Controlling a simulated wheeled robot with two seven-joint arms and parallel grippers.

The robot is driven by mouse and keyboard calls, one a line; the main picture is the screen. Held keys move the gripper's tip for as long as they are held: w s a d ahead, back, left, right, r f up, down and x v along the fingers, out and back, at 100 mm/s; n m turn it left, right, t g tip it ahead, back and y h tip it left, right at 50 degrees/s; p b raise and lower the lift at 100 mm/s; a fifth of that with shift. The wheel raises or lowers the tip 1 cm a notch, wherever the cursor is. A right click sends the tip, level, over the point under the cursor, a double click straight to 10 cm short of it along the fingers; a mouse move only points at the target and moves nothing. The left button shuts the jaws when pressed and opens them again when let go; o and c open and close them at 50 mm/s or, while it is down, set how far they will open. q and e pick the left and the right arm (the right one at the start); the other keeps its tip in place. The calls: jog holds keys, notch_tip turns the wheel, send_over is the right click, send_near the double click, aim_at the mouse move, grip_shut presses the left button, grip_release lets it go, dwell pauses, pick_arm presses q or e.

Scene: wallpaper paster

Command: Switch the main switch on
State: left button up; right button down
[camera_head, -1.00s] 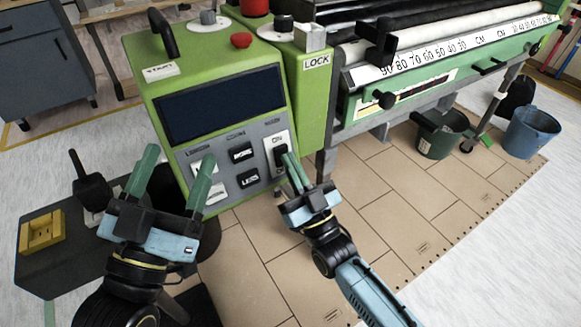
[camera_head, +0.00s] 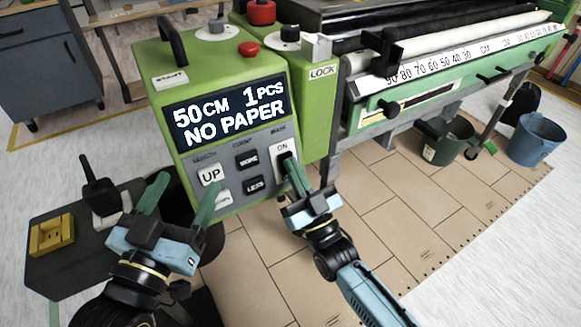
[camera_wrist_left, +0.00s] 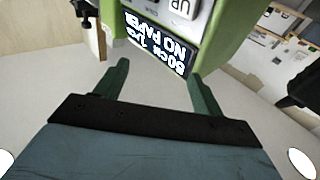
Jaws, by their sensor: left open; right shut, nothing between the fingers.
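The main switch (camera_head: 282,149) is a white rocker marked ON at the right of the grey button panel on the green control box (camera_head: 216,65). The display (camera_head: 229,112) is lit and reads "50 CM 1 PCS NO PAPER". My right gripper (camera_head: 287,160) is shut and empty, its fingertips at the lower part of the switch and hiding it; whether they touch I cannot tell. My left gripper (camera_head: 186,190) is open and empty, in front of the box's lower left. In the left wrist view its open fingers (camera_wrist_left: 160,82) point toward the display (camera_wrist_left: 157,44).
The UP button (camera_head: 210,174), MORE button (camera_head: 246,159) and LESS button (camera_head: 255,186) sit left of the switch. A LOCK part (camera_head: 322,72) and the roller machine (camera_head: 440,75) stand to the right. Buckets (camera_head: 537,138) stand on the floor at far right.

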pick_arm(q)
jog(key=s+a+f+g+y+p, duration=0.2)
jog(key=s+a+f+g, duration=0.1)
jog(key=s+f+g, duration=0.4)
jog(key=s+a+f+n+g+y+p, duration=0.1)
jog(key=s+a+f+g+y+p, duration=0.1)
jog(key=s+f+g, duration=0.4)
notch_tip(320, 180, down, 3)
jog(key=shift+s+a+f+g+y+p, duration=0.1)
jog(key=shift+s+a+g+y+p, duration=0.25)
jog(key=shift+a+g+p, duration=0.45)
pick_arm(e)
jog(key=s+d+f, duration=0.1)
jog(key=s+d, duration=0.5)
jog(key=s, duration=0.5)
jog(key=shift+s+f, duration=0.25)
pick_arm(q)
jog(key=shift+a, duration=0.25)
pick_arm(e)
jog(key=shift+d, duration=0.1)
